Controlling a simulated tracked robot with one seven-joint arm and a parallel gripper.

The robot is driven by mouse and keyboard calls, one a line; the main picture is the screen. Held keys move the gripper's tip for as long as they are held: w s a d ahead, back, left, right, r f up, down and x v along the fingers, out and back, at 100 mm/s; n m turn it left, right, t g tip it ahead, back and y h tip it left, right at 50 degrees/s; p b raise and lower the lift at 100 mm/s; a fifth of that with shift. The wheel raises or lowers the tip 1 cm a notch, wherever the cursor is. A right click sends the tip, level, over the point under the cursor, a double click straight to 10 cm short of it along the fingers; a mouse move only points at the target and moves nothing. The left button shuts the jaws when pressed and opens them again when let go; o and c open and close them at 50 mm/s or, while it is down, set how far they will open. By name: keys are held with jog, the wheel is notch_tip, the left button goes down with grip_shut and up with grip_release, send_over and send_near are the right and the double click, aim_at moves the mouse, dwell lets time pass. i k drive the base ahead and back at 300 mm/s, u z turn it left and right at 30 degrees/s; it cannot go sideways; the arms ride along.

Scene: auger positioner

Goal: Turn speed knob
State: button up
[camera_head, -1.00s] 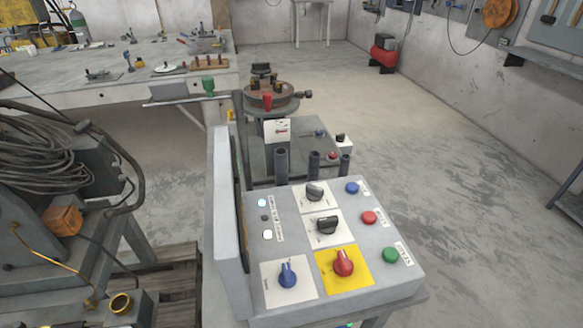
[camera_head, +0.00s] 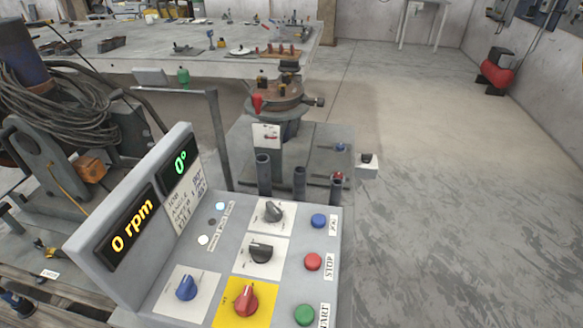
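The control panel (camera_head: 290,232) stands in the front middle. Its knobs are a blue one (camera_head: 187,288) on a white plate, a red one (camera_head: 246,299) on a yellow plate, and two black-and-grey ones, the upper (camera_head: 274,211) and the lower (camera_head: 262,252). Their labels are too small to read, so I cannot tell which is the speed knob. The yellow display (camera_head: 132,229) reads 0 rpm and the green display (camera_head: 181,163) reads 0°. My gripper is not in view.
Blue (camera_head: 319,221), red STOP (camera_head: 313,262) and green START (camera_head: 304,315) buttons line the panel's right side. Behind it stands the positioner with a round turntable (camera_head: 275,95). A cable coil (camera_head: 50,105) is at left. Open floor lies to the right.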

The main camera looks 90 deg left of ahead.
aim_at(272, 214)
jog(key=u, duration=0.05)
jog(key=i, duration=2)
jog(key=u, duration=4.65)
jog(key=i, duration=0.7)
jog(key=u, duration=0.45)
